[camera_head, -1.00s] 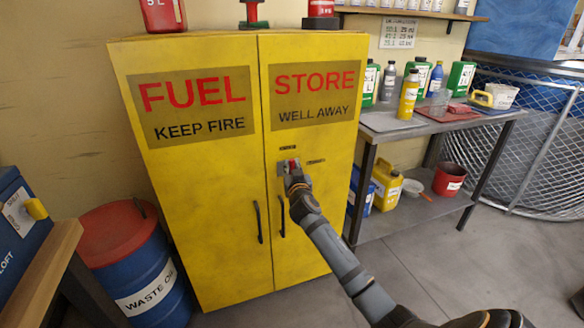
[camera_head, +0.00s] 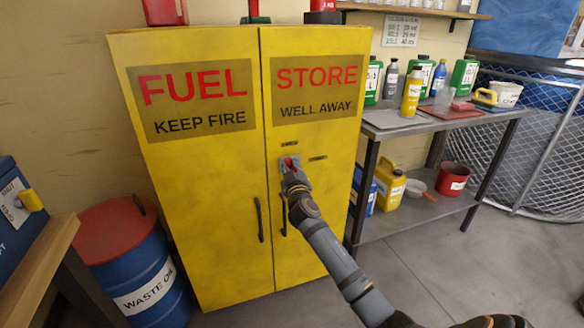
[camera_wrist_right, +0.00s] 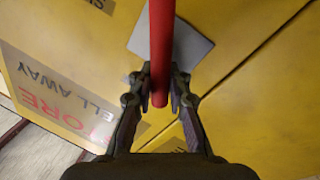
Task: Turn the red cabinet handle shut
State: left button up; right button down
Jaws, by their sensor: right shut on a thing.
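The yellow fuel cabinet (camera_head: 205,195) stands upright with both doors shut. The red handle (camera_head: 291,161) sits on a grey plate (camera_head: 283,163) on its right door, partly hidden by my gripper. In the right wrist view the handle (camera_wrist_right: 161,50) is a red bar running from the top edge down between my fingers, with the grey plate (camera_wrist_right: 195,45) behind it. My right gripper (camera_head: 292,172) is at the handle, and in the wrist view its fingers (camera_wrist_right: 160,92) are closed on both sides of the bar's end. My left gripper is not in view.
Two black door pulls (camera_head: 259,220) hang lower on the cabinet. A blue waste oil drum (camera_head: 150,275) stands at the left. A workbench (camera_head: 430,128) with bottles is at the right, a wire fence (camera_head: 545,140) beyond it. The floor in front is clear.

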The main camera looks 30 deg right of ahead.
jog(key=n, duration=0.2)
jog(key=f+n+b, duration=0.1)
jog(key=n, duration=0.1)
jog(key=shift+w+a+t, duration=0.1)
jog(key=shift+a+t, duration=0.25)
jog(key=shift+t, duration=0.05)
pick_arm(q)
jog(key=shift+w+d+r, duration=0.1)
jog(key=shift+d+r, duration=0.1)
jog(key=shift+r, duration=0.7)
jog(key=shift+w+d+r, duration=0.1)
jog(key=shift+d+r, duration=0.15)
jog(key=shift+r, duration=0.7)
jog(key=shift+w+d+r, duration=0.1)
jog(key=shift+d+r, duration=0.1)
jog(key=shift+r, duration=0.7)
pick_arm(e)
jog(key=shift+a+f+n+t+y, duration=0.1)
jog(key=shift+f+n+t+y, duration=0.25)
jog(key=shift+n, duration=1.35)
jog(key=shift+a+f+n+t+y, duration=0.15)
jog(key=shift+n+y, duration=0.45)
jog(key=shift+n, duration=1.1)
jog(key=shift+a+f+n+t+y, duration=0.15)
jog(key=shift+n+y, duration=0.3)
jog(key=shift+n, duration=1.25)
jog(key=shift+f, duration=0.1)
jog(key=c, duration=1.3)
grip_release()
jog(key=shift+w, duration=0.1)
